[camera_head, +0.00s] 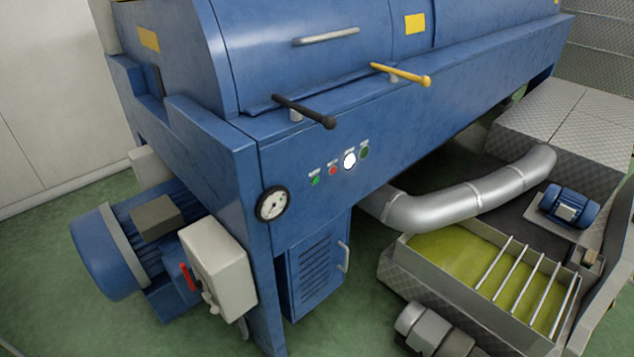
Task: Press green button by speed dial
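A bright green button (315,181) sits on the front panel of the blue machine (300,160), at the left end of a short row of controls. To its right are a red button (333,170), a larger white round control (349,161) and a dark green round control (364,152). Small labels above them are too small to read, so I cannot tell which one is the speed dial. A round gauge (272,204) with a white face and black rim is at the panel's lower left. Neither of my grippers is in view.
A black-knobbed lever (305,111) and a yellow lever (402,75) stick out above the controls. A grey box with a red handle (216,268) and a blue motor (108,252) stand at left. A silver pipe (470,194) and an open green-filled trough (450,252) lie at right.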

